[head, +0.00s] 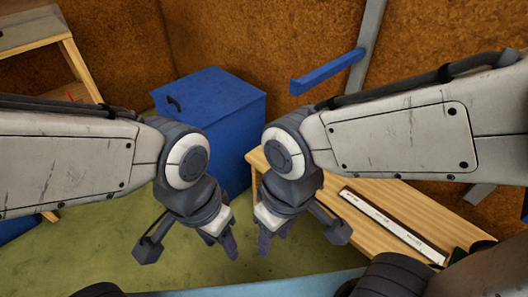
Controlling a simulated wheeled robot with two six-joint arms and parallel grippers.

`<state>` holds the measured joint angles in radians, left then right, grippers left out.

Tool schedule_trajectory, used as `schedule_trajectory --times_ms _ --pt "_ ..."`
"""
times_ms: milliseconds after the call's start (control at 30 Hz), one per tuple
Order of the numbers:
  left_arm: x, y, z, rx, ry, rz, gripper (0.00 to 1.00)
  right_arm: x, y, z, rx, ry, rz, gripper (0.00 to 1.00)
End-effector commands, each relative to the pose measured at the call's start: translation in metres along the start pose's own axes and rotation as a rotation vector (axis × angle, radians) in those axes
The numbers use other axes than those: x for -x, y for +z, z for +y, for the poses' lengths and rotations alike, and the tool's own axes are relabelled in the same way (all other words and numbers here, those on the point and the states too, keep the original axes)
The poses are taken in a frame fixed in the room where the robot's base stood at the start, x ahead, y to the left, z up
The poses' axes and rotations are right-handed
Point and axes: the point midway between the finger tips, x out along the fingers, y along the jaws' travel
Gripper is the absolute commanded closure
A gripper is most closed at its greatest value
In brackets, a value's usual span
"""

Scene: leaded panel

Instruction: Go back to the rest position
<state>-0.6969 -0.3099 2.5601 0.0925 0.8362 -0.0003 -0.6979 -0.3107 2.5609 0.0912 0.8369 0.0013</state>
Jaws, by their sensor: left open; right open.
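My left arm comes in from the left, and its gripper (229,244) hangs near the middle of the head view, pointing down. My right arm comes in from the right, and its gripper (267,242) hangs just beside it, also pointing down, with a small gap between them. Both grippers are open and nothing shows in them. Their fingers are dark and partly hidden by the wrists. No leaded panel can be made out in this view.
A blue cabinet (215,105) stands behind the grippers. A wooden bench (385,207) at the right carries a long white strip (392,226). A wooden shelf (80,68) stands at the upper left. A blue bar (327,71) juts out from a grey post. Green floor (110,245) shows at lower left.

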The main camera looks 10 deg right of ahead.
Motion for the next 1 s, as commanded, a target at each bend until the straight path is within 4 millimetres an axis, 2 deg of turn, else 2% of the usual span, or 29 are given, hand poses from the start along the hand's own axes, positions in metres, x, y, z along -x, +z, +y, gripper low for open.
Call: schedule_trajectory --times_ms 267,1000 --pt "0.075 -0.004 0.005 0.0 0.0 0.0 0.5 0.075 -0.004 -0.005 0.0 -0.001 0.001 0.51" --pt "0.325 -0.017 0.024 0.0 0.0 0.001 0.5 0.325 -0.018 -0.023 0.0 -0.001 0.001 0.51"
